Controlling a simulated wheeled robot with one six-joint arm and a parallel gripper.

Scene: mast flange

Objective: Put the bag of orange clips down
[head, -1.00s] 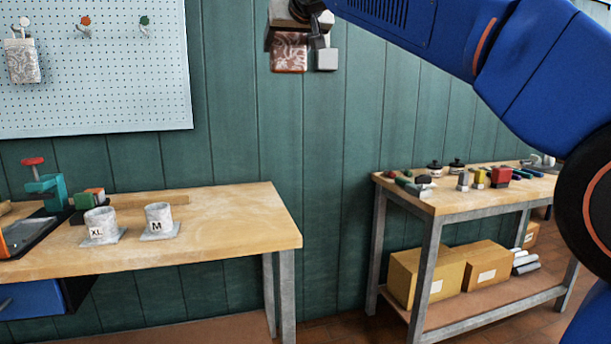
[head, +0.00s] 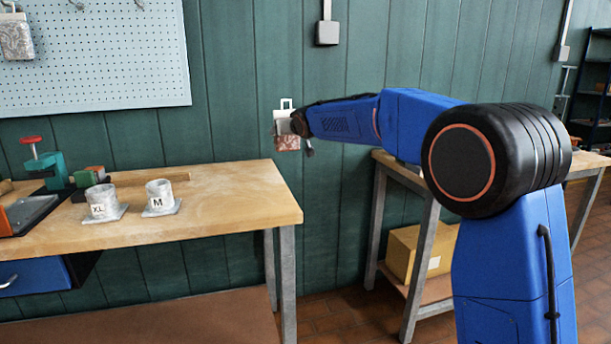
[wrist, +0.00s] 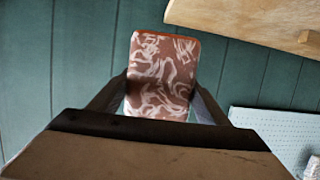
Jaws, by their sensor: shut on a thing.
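The bag of orange clips (head: 287,143) has a reddish-brown face with pale swirls. In the head view it hangs at the end of my blue arm, in front of the green wall, just right of the left bench's corner. In the wrist view the bag (wrist: 162,75) stands between the two dark fingers. My gripper (head: 297,124) is shut on it; in the wrist view the fingers (wrist: 160,100) sit against its left and right sides. A pale part with a loop shows above the bag in the head view. The bag touches no bench top that I can see.
The left wooden bench (head: 235,190) carries a white XL cup (head: 101,201), a white M cup (head: 159,196), and a teal clamp (head: 47,170). Its right front area is bare. A pegboard (head: 100,60) hangs above. My arm partly hides the right bench (head: 385,160).

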